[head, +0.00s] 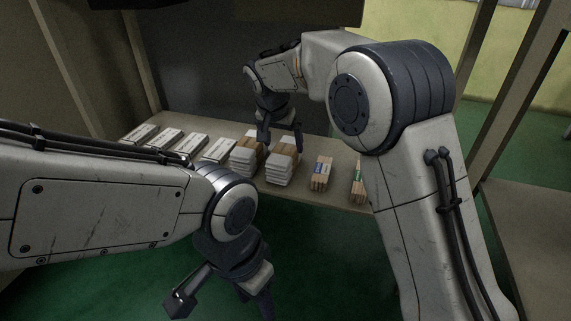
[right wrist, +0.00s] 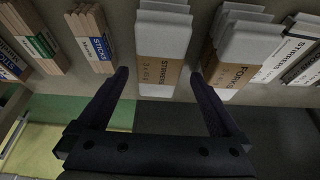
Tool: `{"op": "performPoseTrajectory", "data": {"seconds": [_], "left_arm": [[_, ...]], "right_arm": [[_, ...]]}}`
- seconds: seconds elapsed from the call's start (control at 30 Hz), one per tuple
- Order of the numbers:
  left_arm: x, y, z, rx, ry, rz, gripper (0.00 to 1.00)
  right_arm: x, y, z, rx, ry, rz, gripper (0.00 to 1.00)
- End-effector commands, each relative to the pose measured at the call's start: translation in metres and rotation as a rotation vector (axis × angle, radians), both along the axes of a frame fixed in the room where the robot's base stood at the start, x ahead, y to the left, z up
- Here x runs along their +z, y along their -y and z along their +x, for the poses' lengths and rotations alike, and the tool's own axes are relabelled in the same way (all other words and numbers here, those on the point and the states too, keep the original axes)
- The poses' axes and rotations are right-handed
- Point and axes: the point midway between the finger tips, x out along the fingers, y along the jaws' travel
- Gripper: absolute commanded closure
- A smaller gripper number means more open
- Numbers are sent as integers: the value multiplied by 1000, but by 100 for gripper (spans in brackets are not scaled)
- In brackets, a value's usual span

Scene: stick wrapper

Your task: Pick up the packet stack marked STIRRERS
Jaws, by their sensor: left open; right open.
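The packet stack marked STIRRERS (right wrist: 163,40) is white with a brown band and shows upside down in the right wrist view. In the head view it is the white packet stack (head: 280,172) right of a similar one. My right gripper (head: 282,142) is open just above and behind this stack. In the right wrist view its two fingertips (right wrist: 160,76) lie to either side of the stack's band, with nothing visibly gripped. My left gripper (head: 222,298) is open and empty, low in front of the shelf.
A similar stack marked FORKS (right wrist: 238,45) stands close beside it. Flat white boxes (head: 165,140) lie at the left of the shelf (head: 340,200). Stick bundles with blue (head: 320,173) and green (head: 357,182) labels stand to the right. Shelf posts rise at both sides.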

Motion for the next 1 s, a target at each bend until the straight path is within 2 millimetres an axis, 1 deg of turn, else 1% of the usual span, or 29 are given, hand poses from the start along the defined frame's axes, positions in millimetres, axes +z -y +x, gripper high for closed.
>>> {"op": "performPoseTrajectory", "data": {"seconds": [0.03, 0.13, 0.2, 0.3, 0.7, 1.0], "left_arm": [[-8, 0, 0, 0, 0, 0, 50], [-20, 0, 0, 0, 0, 0, 50], [-28, 0, 0, 0, 0, 0, 50], [-33, 0, 0, 0, 0, 0, 50], [-30, 0, 0, 0, 0, 0, 50], [-27, 0, 0, 0, 0, 0, 50]], "right_arm": [[-11, 2, 2, -2, -1, -1, 0], [-27, 4, 7, -2, -3, -2, 0], [-37, 6, 11, -3, -2, 0, 0], [-43, 8, 15, -4, -1, 0, 0], [-42, 9, 16, -4, -1, 0, 0], [-46, 9, 16, -3, -1, -1, 0]]}}
